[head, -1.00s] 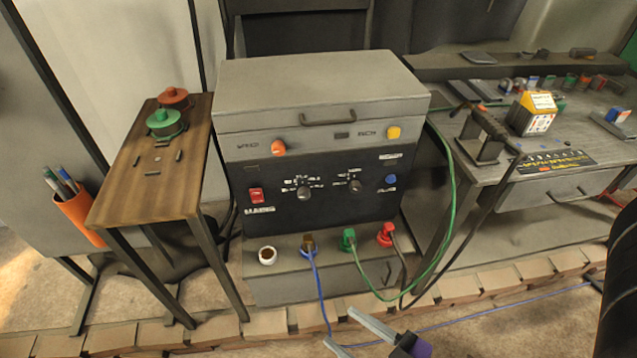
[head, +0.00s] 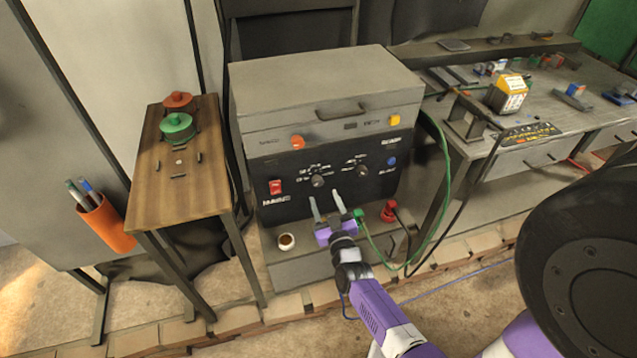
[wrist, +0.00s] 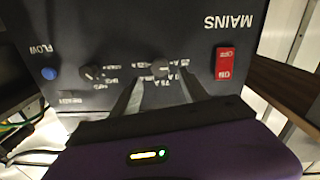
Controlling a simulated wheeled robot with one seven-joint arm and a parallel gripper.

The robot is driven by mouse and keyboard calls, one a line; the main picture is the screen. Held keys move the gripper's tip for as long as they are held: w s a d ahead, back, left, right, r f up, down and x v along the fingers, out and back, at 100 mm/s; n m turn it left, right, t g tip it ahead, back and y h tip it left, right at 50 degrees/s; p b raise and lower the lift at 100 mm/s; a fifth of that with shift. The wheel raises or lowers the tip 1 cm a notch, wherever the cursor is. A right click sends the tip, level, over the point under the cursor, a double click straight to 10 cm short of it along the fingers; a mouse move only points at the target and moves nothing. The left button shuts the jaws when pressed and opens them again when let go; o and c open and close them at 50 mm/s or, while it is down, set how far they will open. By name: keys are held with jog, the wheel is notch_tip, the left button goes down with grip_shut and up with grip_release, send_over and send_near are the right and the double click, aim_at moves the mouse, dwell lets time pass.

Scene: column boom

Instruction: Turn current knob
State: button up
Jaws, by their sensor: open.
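A grey and black machine with a dark front panel (head: 290,203) stands in the middle of the head view. My gripper (head: 325,197) is open in front of the panel, fingertips just below the left knob. In the wrist view, upside down, the left knob (wrist: 160,68) lies between and just beyond the fingers, with the right knob (wrist: 92,72) to one side. No contact is evident.
A red mains switch (head: 275,187) is left of the knobs and a blue button (head: 392,161) right. Green and red plugs (head: 388,211) with cables sit below, near my gripper. A wooden side table (head: 180,200) stands left, a workbench (head: 500,150) right.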

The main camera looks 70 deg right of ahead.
aim_at(319, 184)
jog(key=shift+x, duration=3.55)
grip_shut()
